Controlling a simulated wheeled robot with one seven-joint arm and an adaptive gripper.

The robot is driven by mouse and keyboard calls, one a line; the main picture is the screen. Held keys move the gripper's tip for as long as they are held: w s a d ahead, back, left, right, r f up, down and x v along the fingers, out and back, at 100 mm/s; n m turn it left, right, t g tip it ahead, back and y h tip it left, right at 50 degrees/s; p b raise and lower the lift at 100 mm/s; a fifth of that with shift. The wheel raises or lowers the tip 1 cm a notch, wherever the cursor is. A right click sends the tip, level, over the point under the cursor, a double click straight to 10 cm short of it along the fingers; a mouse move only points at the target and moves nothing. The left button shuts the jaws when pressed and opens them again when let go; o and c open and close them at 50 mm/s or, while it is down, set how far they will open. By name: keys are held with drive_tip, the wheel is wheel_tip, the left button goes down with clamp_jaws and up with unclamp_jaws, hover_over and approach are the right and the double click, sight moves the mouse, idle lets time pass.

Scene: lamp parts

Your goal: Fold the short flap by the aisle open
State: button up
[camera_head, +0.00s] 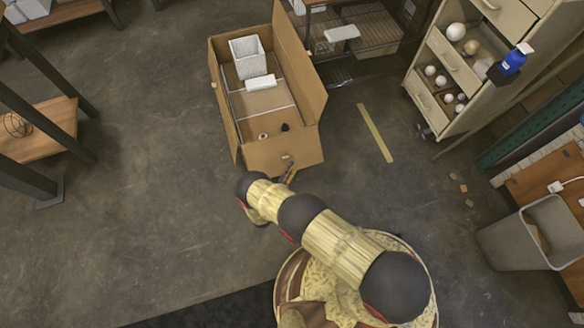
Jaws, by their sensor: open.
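An open cardboard box (234,135) stands on the floor ahead of me, its long side running away from me. Its near short flap (262,155) is a brown panel at the end closest to my arm, with a small pale mark on it. I cannot tell its exact angle. A long flap (301,65) stands up and leans outward on the right side. My gripper (289,172) is open and empty, small and dark, just at the lower edge of the near short flap. I cannot tell whether it touches.
The box holds a white bin (247,58), a white block (260,82) and small parts. A drawer cabinet (455,75) stands right, with a blue bottle (512,60) on it. A grey waste bin (530,235) stands lower right. Floor with a yellow strip (376,133) is free between.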

drive_tip(key=shift+x, duration=1.1)
drive_tip(key=shift+c, duration=1)
clamp_jaws()
drive_tip(key=c, duration=0.8)
unclamp_jaws()
drive_tip(key=o, duration=1)
